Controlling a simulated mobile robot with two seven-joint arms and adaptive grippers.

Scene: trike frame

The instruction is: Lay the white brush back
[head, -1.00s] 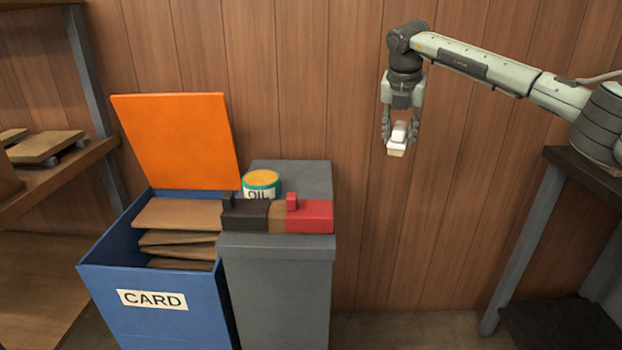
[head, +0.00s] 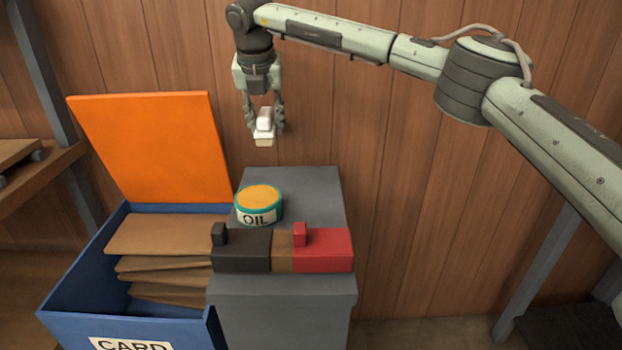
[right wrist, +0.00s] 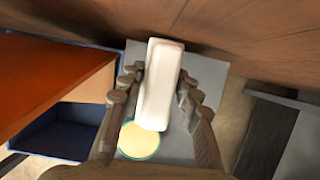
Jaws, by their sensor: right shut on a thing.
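The white brush (head: 264,123) is held in my right gripper (head: 264,128), with its pale bristle side facing down. The gripper is shut on it, in the air above the back of the grey cabinet (head: 315,195). In the right wrist view the brush (right wrist: 159,85) lies between the two fingers, above the grey top (right wrist: 205,80). My left gripper is not in view.
An oil tin (head: 258,205) with a yellow top stands on the cabinet, below the brush. In front of it lies a black, brown and red block-shaped item (head: 322,250). A blue card bin (head: 80,265) with a raised orange lid (head: 155,145) stands at left, holding several brown sheets.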

